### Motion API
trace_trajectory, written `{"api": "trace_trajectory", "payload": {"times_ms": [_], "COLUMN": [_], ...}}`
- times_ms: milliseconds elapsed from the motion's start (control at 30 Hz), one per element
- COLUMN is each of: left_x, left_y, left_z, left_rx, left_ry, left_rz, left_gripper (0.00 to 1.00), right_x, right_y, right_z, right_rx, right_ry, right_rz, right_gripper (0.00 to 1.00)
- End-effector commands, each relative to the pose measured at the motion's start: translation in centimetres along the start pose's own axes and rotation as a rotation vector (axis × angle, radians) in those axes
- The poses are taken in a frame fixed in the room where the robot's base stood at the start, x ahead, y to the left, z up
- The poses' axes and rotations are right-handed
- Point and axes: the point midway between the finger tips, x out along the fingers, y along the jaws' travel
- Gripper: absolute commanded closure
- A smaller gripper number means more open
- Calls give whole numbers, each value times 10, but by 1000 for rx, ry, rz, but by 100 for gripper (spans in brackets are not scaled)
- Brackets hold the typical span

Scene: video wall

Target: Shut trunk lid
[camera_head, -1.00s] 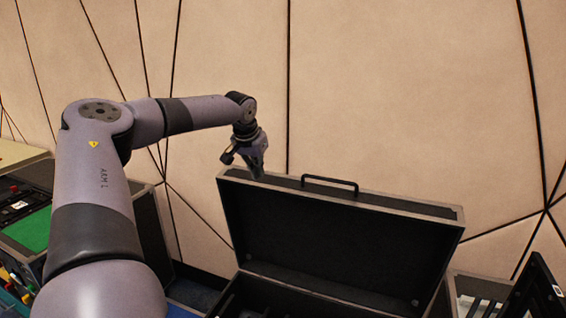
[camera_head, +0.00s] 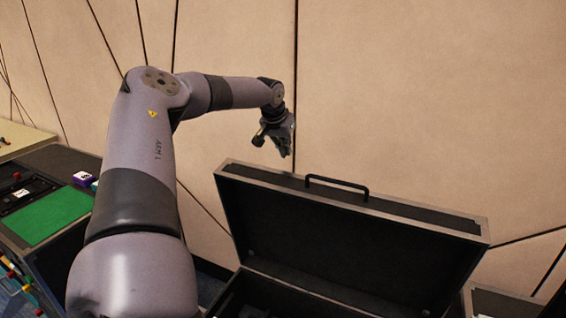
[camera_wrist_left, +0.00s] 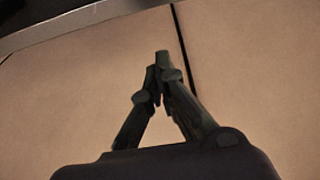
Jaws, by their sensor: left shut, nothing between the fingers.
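The black trunk's lid (camera_head: 350,240) stands open and upright, with a grey metal rim and a black handle (camera_head: 337,184) on its top edge. The lid's rim also crosses the upper left of the left wrist view (camera_wrist_left: 75,22). My left gripper (camera_head: 286,152) is just above the left part of the lid's top edge, apart from it. Its fingers (camera_wrist_left: 159,65) are shut with nothing between them. Only a little of the trunk's inside (camera_head: 245,298) shows at the bottom. My right gripper is not in view.
A beige panelled wall (camera_head: 420,90) stands behind the lid. At the left, a dark case or counter holds a green panel (camera_head: 48,216) and a small purple box (camera_head: 84,178). Another case (camera_head: 500,303) is at the lower right.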

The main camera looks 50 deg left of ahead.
Motion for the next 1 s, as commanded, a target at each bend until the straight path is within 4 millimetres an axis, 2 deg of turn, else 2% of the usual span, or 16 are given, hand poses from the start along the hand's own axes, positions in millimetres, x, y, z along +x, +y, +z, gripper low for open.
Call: {"api": "trace_trajectory", "payload": {"times_ms": [233, 367, 633, 1000], "left_x": [28, 39, 29, 24], "left_y": [0, 0, 0, 0], "left_z": [0, 0, 19, 37], "left_rx": [0, 0, 0, 0], "left_ry": [-2, -1, 1, 2], "left_rz": [-2, -2, 2, 0], "left_gripper": [100, 100, 100, 100], "right_x": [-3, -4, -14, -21], "right_y": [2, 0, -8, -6], "right_z": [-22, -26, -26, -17], "right_rx": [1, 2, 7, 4], "right_ry": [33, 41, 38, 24], "right_rz": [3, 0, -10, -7], "right_gripper": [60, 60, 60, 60]}}
